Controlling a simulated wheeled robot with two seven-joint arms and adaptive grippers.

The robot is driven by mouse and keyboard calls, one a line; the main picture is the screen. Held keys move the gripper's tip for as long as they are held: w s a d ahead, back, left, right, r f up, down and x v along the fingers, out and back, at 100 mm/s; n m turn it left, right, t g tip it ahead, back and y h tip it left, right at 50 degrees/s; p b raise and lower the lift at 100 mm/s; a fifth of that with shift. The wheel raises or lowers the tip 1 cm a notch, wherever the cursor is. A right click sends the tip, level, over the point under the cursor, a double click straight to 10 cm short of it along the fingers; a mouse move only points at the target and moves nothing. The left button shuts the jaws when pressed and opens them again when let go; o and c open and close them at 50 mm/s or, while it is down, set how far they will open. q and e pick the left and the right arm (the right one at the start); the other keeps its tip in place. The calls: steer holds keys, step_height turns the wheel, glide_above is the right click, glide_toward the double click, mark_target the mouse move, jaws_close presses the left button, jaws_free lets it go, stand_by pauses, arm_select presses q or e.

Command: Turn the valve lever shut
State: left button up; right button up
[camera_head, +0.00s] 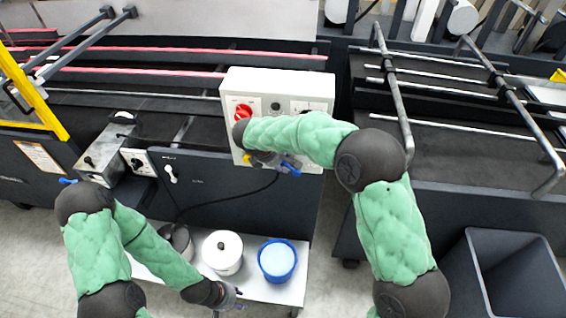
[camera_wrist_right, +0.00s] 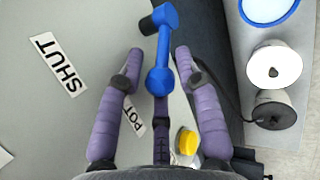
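The blue valve lever (camera_wrist_right: 163,50) shows in the right wrist view, with a round hub and an arm bent at its far end. In the head view the blue lever (camera_head: 291,167) is at the lower edge of the white control box (camera_head: 314,86). My right gripper (camera_wrist_right: 159,53) is open, one finger on each side of the lever; contact is not clear.
A yellow button (camera_wrist_right: 187,142) sits beside the right finger. The box carries a red knob (camera_head: 243,112). A lidded white pot (camera_head: 222,252) and a blue-rimmed tub (camera_head: 277,260) stand on the white shelf (camera_head: 293,290). A grey bin (camera_head: 512,275) stands at the lower right.

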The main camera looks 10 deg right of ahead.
steer(key=shift+c, duration=0.3)
jaws_close()
